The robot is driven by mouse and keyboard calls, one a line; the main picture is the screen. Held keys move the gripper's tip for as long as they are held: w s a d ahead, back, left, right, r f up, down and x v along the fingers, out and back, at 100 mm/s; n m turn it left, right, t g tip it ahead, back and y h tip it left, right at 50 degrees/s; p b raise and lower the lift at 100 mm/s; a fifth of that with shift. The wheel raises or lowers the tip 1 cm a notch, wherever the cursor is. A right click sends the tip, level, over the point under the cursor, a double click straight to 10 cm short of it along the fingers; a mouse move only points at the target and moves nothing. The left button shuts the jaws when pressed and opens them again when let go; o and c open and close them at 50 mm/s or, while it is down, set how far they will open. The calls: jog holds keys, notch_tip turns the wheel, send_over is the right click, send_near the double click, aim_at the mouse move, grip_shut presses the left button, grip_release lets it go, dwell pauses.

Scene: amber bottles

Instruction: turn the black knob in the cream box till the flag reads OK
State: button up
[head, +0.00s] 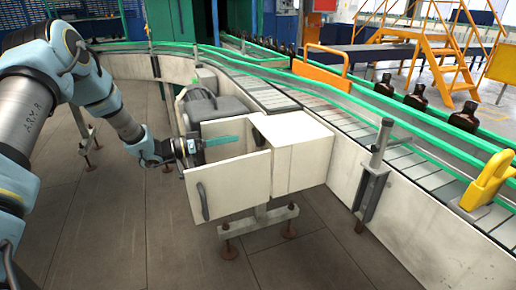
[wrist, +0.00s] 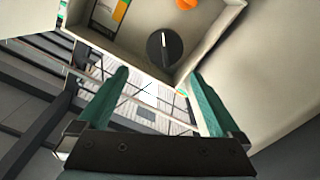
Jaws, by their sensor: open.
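The cream box (head: 303,150) stands beside the conveyor, its door (head: 228,186) swung open toward the viewer. In the wrist view I look into the open box (wrist: 222,22). The round black knob (wrist: 163,47), with a pale pointer line, is inside, beyond my fingertips and roughly between them in the picture. My gripper (wrist: 157,77) is open and its teal fingers do not touch the knob. In the head view my gripper (head: 226,141) is behind the open door's top edge; the knob is hidden there. An orange piece (wrist: 186,3) shows at the top edge; no flag lettering is readable.
A label with green and orange bands (wrist: 116,14) is on the box's inside. A grey motor (head: 212,105) sits behind the door. The conveyor's green rail (head: 300,75) curves past, with amber bottles (head: 416,97) farther right.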

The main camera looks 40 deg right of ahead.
aim_at(258, 138)
jog(key=shift+f+p+x, duration=0.3)
jog(key=shift+p+x, duration=0.25)
jog(key=shift+x, duration=1.25)
jog(key=shift+f+p+x, duration=0.25)
jog(key=shift+p+x, duration=0.3)
jog(key=shift+x, duration=1.25)
jog(key=shift+f+p+x, duration=0.3)
jog(key=shift+p+x, duration=0.25)
jog(key=shift+x, duration=1.25)
jog(key=c, duration=1.2)
jog(key=shift+o, duration=0.2)
jog(key=shift+b, duration=0.35)
